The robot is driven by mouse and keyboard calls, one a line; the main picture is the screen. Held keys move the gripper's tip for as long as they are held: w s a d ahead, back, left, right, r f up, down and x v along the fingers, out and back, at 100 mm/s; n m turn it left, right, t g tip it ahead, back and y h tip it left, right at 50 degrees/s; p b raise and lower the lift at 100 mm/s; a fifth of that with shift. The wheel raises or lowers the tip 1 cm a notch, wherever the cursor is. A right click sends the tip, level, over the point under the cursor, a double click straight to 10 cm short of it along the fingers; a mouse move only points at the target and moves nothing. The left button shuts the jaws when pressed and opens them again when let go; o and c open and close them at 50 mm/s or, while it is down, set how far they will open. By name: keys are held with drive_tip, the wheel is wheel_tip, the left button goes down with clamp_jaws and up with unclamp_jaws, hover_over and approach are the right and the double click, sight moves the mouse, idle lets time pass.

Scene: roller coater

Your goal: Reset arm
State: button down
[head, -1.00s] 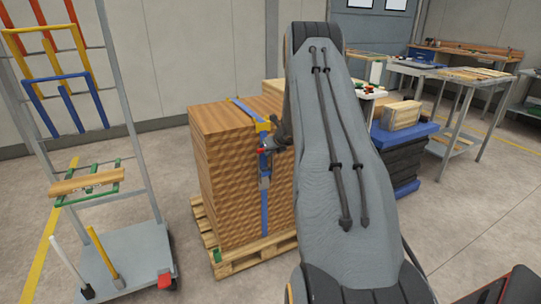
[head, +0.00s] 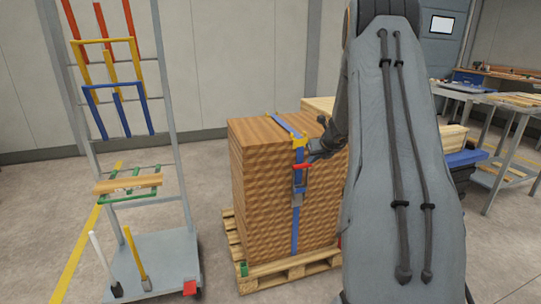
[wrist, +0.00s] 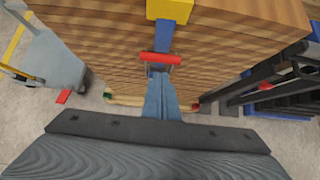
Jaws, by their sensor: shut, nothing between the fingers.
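My gripper (head: 314,153) is dark and shut, with nothing held. In the head view it is at the front of a strapped stack of brown boards (head: 262,190), close to the blue strap (head: 295,228). A red handle (head: 302,167) on the strap's buckle is just below the gripper; I cannot tell whether they touch. A yellow corner piece (head: 299,142) sits at the stack's top edge. The wrist view shows the red handle (wrist: 160,58) and yellow corner piece (wrist: 170,9) ahead. My large grey arm link hides the stack's right side in the head view.
The stack stands on a wooden pallet (head: 282,276). A wheeled rack (head: 153,258) with coloured bars stands at the left. Workbenches (head: 510,100) and a blue-topped pile (head: 466,158) are behind at the right. Floor is clear between rack and pallet.

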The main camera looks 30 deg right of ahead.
drive_tip(key=s+a+r+n+g+y+p, duration=0.1)
drive_tip(key=s+a+n, duration=0.2)
drive_tip(key=a+n, duration=0.5)
drive_tip(key=s+a+r+n+g+y, duration=0.15)
drive_tip(key=s+a+n, duration=0.25)
drive_tip(key=a, duration=0.8)
drive_tip(key=s+a+r+n+g+y+p, duration=0.1)
drive_tip(key=s+a+r+n, duration=0.15)
drive_tip(key=a+n, duration=0.55)
drive_tip(key=s+a+n+g, duration=0.1)
drive_tip(key=s+a+n, duration=0.4)
drive_tip(key=s, duration=0.4)
drive_tip(key=s+a+n+g+h+p, duration=0.1)
drive_tip(key=s+a+n+g, duration=0.1)
drive_tip(key=s+a+n, duration=0.3)
drive_tip(key=s+a+n+g+h, duration=0.1)
drive_tip(key=s+a+n, duration=0.5)
drive_tip(key=s, duration=0.6)
drive_tip(key=shift+s+r+n+g+p, duration=0.3)
drive_tip(key=shift+n+g+p, duration=0.1)
drive_tip(key=shift+n, duration=0.7)
